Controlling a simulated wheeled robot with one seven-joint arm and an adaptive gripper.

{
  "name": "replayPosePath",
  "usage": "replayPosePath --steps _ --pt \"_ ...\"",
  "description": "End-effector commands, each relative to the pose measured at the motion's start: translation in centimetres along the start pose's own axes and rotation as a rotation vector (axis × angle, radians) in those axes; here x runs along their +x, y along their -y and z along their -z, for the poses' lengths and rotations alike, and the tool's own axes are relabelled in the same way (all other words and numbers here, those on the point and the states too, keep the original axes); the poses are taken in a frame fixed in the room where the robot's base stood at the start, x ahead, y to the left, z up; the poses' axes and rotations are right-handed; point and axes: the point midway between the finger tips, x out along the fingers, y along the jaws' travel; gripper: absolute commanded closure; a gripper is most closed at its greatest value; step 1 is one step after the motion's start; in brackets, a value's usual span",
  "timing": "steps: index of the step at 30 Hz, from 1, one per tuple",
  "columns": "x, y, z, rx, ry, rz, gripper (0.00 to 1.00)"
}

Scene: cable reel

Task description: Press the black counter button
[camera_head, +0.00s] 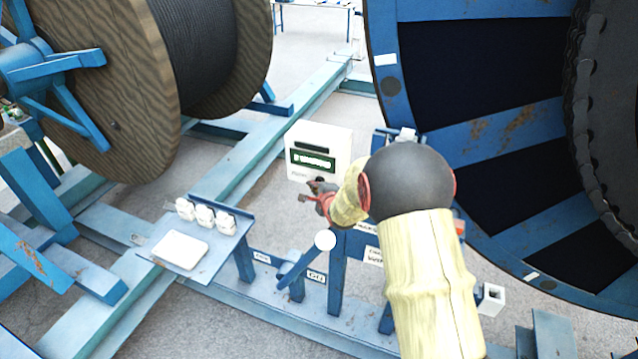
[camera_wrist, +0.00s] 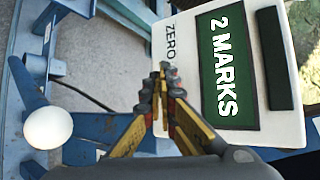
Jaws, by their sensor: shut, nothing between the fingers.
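The counter is a white box (camera_head: 333,139) with a dark green display, in the middle of the head view. In the wrist view the display (camera_wrist: 229,62) reads "2 MARKS", with the printed word ZERO (camera_wrist: 171,40) beside it. My gripper (camera_head: 312,190) is at the lower edge of the box. In the wrist view my gripper (camera_wrist: 164,72) has its fingertips together and empty, beside the word ZERO. I cannot clearly make out the black button; the fingers may cover it. I cannot tell whether the fingertips touch the box.
A lever with a white ball knob (camera_head: 325,240) stands below my gripper and shows in the wrist view (camera_wrist: 48,128). A blue shelf (camera_head: 212,246) holds several white pieces and a white pad (camera_head: 180,250). A wooden cable reel (camera_head: 110,75) and a large blue reel (camera_head: 480,130) flank the counter.

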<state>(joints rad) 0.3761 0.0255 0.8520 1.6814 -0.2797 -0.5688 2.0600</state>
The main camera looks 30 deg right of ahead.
Motion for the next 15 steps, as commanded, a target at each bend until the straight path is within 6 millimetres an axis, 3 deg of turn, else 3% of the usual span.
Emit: replayPosePath --steps 15 --pt "0.4 0.33 0.31 0.001 0.0 0.001 1.0"
